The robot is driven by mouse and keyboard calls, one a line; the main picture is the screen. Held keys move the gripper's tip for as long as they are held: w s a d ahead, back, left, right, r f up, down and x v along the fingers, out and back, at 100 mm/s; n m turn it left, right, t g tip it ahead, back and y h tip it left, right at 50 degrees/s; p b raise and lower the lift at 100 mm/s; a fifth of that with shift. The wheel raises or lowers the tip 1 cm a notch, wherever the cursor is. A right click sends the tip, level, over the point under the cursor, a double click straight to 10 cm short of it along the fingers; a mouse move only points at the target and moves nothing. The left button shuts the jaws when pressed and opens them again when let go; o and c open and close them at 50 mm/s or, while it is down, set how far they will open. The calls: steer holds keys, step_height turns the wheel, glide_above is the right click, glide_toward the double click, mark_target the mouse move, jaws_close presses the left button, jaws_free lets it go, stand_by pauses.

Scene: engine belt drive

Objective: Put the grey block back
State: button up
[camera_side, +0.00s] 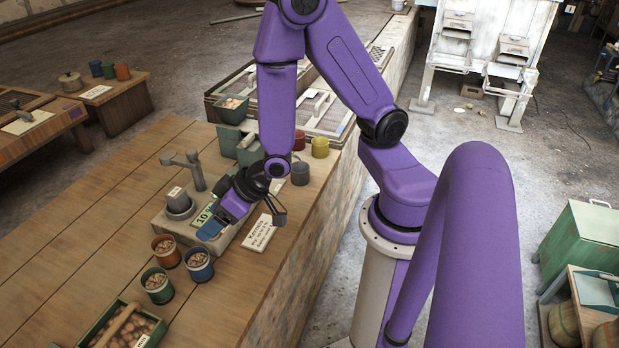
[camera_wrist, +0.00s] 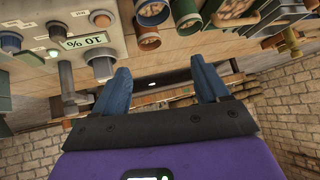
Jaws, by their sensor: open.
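I cannot tell whether this base or a smaller part is the grey block. My gripper (camera_side: 216,227) is low over the right end of the base and hides part of it. In the wrist view my gripper (camera_wrist: 163,82) has its two blue fingers wide apart, with nothing visible between them. The label (camera_wrist: 87,42) and a grey cylinder (camera_wrist: 103,66) show beside the left finger there.
Several pots with brown contents, including a blue one (camera_side: 199,264), stand in front of the base. A green crate (camera_side: 104,319) is at the front edge. A written card (camera_side: 260,233) lies right of my gripper. Green blocks (camera_side: 229,139) and coloured cups stand behind. Bench at left is clear.

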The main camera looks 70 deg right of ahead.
steer(key=s+r+n+g, duration=0.3)
steer(key=s+r, duration=0.1)
steer(key=s, duration=0.3)
steer(key=s+a+r+n+g, duration=0.1)
steer(key=s+r+n+g, duration=0.3)
steer(key=s, duration=0.4)
steer(key=shift+s+r+h, duration=0.2)
steer(key=shift+r+h, duration=0.1)
steer(key=shift+r, duration=0.05)
steer(key=s+d+r+n+g+h, duration=0.1)
steer(key=s+d+r+n+h, duration=0.1)
steer(key=s+d+r, duration=0.1)
steer(key=shift+s+d+r+n, duration=0.25)
steer(key=shift+s+d+n, duration=0.2)
steer(key=shift+d, duration=0.6)
steer(key=shift+s+d+r, duration=0.1)
steer(key=shift+d+r, duration=0.05)
steer(key=shift+d, duration=0.15)
